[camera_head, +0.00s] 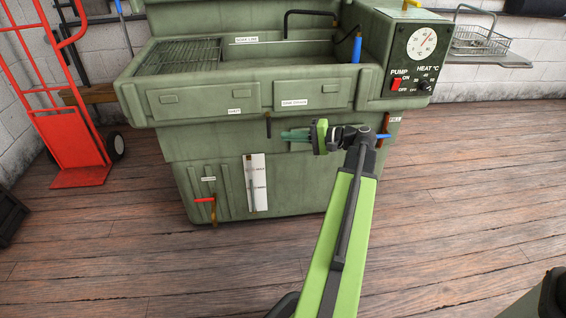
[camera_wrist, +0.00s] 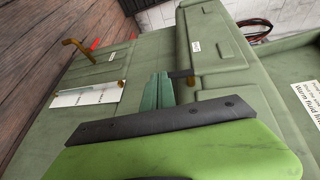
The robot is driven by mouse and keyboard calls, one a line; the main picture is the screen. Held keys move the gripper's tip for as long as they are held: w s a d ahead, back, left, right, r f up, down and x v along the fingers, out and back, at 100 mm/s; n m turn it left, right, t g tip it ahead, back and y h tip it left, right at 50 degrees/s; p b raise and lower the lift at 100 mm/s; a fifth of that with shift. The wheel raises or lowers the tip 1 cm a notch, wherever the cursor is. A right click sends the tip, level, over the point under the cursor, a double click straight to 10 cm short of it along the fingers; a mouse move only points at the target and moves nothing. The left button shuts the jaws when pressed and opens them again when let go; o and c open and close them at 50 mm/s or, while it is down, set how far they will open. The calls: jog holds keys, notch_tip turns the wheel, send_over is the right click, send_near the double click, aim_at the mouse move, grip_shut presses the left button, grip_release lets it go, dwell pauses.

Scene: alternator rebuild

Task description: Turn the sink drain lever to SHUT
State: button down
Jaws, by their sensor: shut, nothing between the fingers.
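A red-handled lever (camera_head: 204,200) sits on a brass outlet pipe (camera_head: 214,212) at the lower left front of the green sink cabinet, under a small unreadable label. I take it as the drain lever. Its red handle points left, roughly level. In the wrist view the red handle (camera_wrist: 96,43) and brass pipe (camera_wrist: 76,46) show at the upper left. My gripper (camera_head: 284,135) is shut and empty in front of the cabinet, well right of and above the lever. Its teal fingers (camera_wrist: 158,78) also show in the wrist view.
A short dark peg (camera_head: 268,127) hangs under the basin rim close to my fingertips. A white level plate (camera_head: 257,185) stands between gripper and lever. A blue lever (camera_head: 383,136) is at the right, partly behind my arm. A red hand truck (camera_head: 75,140) stands at the left.

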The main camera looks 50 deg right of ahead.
jog(key=s+d+m+t+h+b, duration=0.1)
jog(key=s+d+t+b, duration=0.1)
jog(key=s+d, duration=0.5)
jog(key=shift+f+m+t+h, duration=0.3)
jog(key=shift+m+t+h, duration=0.1)
jog(key=shift+d, duration=0.1)
send_near(268, 125)
jog(key=w+d+f, duration=0.3)
jog(key=w+d, duration=0.1)
jog(key=w, duration=0.1)
jog(key=a, duration=0.1)
jog(key=w+a, duration=0.1)
jog(key=a, duration=0.1)
jog(key=shift+w+a+r, duration=0.1)
jog(key=shift+w+a, duration=0.15)
jog(key=shift+a, duration=0.1)
